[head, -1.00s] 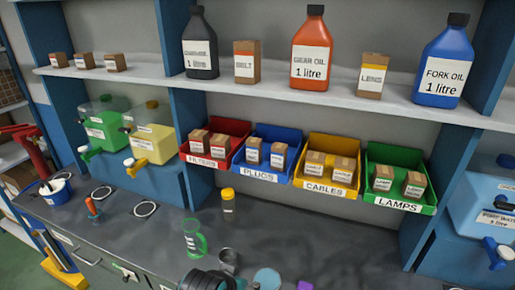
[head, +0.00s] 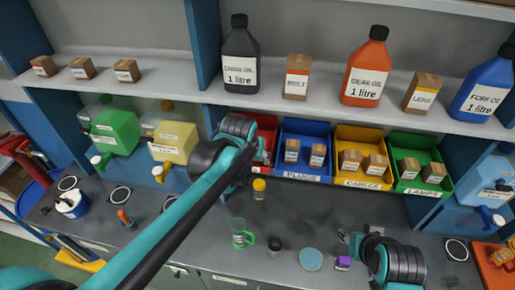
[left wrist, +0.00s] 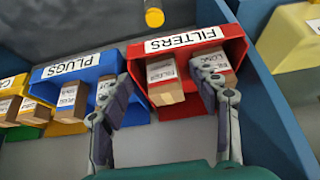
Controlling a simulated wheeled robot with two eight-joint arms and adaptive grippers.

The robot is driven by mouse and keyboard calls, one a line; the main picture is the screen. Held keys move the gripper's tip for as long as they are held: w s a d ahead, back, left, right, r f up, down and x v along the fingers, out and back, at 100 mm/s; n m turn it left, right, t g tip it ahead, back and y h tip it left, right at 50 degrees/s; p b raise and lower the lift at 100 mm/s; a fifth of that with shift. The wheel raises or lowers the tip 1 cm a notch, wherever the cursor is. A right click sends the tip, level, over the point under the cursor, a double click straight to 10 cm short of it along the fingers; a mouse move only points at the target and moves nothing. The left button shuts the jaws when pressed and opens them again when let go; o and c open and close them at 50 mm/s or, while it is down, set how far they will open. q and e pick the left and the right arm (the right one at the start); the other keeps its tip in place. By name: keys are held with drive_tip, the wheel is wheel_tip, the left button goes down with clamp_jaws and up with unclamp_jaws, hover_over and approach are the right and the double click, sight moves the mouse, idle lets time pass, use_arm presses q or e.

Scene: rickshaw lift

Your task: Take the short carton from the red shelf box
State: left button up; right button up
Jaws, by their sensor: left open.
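The red shelf box (left wrist: 190,47), labelled FILTERS, holds two brown cartons side by side in the left wrist view. One carton (left wrist: 166,84) sits between the fingers of my left gripper (left wrist: 165,86); the other carton (left wrist: 214,64) is partly behind the right-hand finger. The gripper is open, and I cannot tell whether a finger touches a carton. The label words are too blurred to tell which carton is short. In the head view my left wrist covers most of the red box (head: 266,131). My right arm is at lower right; its gripper's fingers are not clear.
The blue PLUGS box (left wrist: 75,72) stands beside the red box, with a blue upright (left wrist: 268,95) on its other side. A shelf (head: 300,102) with bottles and cartons runs above. The counter below holds a yellow-capped jar (head: 259,188), a green mug (head: 241,234) and small items.

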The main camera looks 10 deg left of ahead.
use_arm(q)
drive_tip(key=w, duration=0.7)
drive_tip(key=shift+w+p, duration=0.3)
drive_tip(key=shift+w, duration=0.1)
drive_tip(key=x, duration=0.3)
drive_tip(key=shift+f, duration=0.1)
drive_tip(key=shift+s, duration=0.2)
drive_tip(key=c, duration=1.1)
